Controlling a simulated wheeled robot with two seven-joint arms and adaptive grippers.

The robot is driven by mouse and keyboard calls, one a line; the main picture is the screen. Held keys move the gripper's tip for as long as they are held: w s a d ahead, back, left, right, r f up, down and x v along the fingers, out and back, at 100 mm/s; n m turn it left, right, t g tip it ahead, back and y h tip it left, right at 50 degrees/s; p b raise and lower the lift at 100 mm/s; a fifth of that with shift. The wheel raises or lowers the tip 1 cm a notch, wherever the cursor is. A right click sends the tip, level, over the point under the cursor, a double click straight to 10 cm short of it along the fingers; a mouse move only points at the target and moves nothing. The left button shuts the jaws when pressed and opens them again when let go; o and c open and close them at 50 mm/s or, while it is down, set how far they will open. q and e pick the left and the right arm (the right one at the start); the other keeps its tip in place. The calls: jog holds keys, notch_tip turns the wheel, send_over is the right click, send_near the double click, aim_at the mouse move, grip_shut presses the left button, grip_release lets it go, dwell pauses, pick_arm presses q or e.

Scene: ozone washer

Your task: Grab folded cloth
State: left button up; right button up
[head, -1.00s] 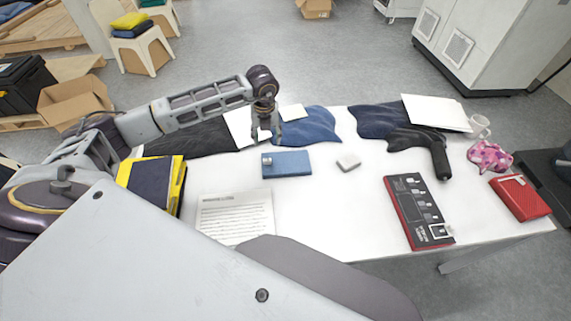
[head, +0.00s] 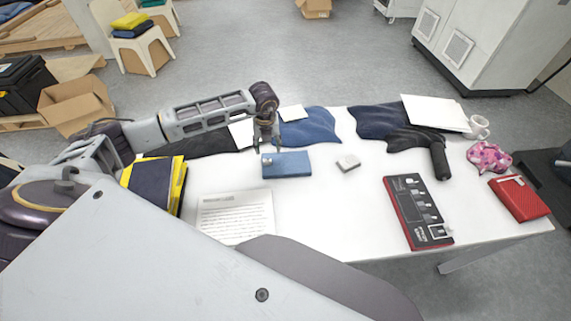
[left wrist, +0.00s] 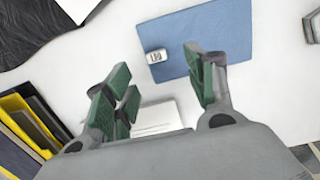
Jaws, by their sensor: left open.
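A flat blue folded cloth (head: 293,165) lies on the white table in front of my left gripper. A small pale tag or block (head: 267,160) sits at its left corner. My left gripper (head: 267,147) is open and empty, just behind the cloth's back left edge in the head view. In the left wrist view the cloth (left wrist: 225,45) lies beyond the spread green fingertips (left wrist: 158,82), with the tag (left wrist: 156,56) between them in the picture. I cannot tell the height of the fingers above the table. My right gripper is not in view.
A yellow and navy stack (head: 157,182) and a printed sheet (head: 235,215) lie nearer me on the white table (head: 320,215). Dark and blue cloths (head: 310,127) lie along the back edge. A small white block (head: 348,162) is right of the folded cloth. A red-black panel (head: 415,212) lies farther right.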

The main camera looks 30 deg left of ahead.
aim_at(267, 160)
pick_arm(q)
jog(key=shift+w+a+f, duration=0.1)
jog(key=shift+w+f, duration=0.05)
jog(key=shift+f, duration=1.7)
jog(key=shift+a+f+p, duration=0.1)
jog(key=shift+f+p, duration=0.25)
jog(key=shift+f, duration=0.1)
jog(key=f, duration=0.3)
jog(key=shift+s+a+f+p, duration=0.2)
jog(key=shift+a+p, duration=0.05)
jog(key=shift+p, duration=0.15)
jog(key=shift+f, duration=0.45)
jog(key=shift+w, duration=0.1)
jog(key=c, duration=1.2)
